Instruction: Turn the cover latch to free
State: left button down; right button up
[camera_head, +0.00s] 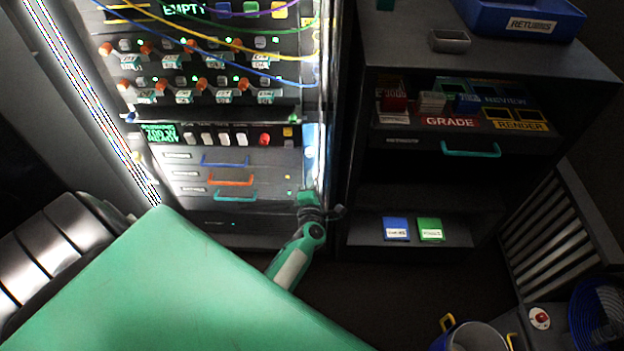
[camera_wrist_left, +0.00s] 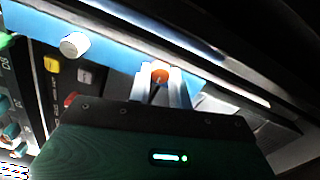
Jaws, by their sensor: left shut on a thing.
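In the left wrist view a round orange knob (camera_wrist_left: 160,74), which I take for the cover latch, sits on a blue strip (camera_wrist_left: 115,63). The two pale fingers of my left gripper (camera_wrist_left: 160,86) are on either side of it and shut on it. In the head view my left gripper (camera_head: 318,208) is at the lower right edge of the lit rack, and the latch is hidden there. Which way the latch is turned cannot be told. My right gripper is not in view.
A pale knob (camera_wrist_left: 75,45) is on the same blue strip. The rack has drawers with blue, orange and teal handles (camera_head: 234,195), and cables hang across its top. A dark shelf unit (camera_head: 400,165) stands close on the right. A bin (camera_head: 478,338) is on the floor.

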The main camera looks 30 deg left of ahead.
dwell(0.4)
pick_arm(q)
jog(key=c, duration=1.3)
grip_release()
jog(key=v, duration=1.3)
jog(key=shift+s+d, duration=0.2)
jog(key=shift+s, duration=0.15)
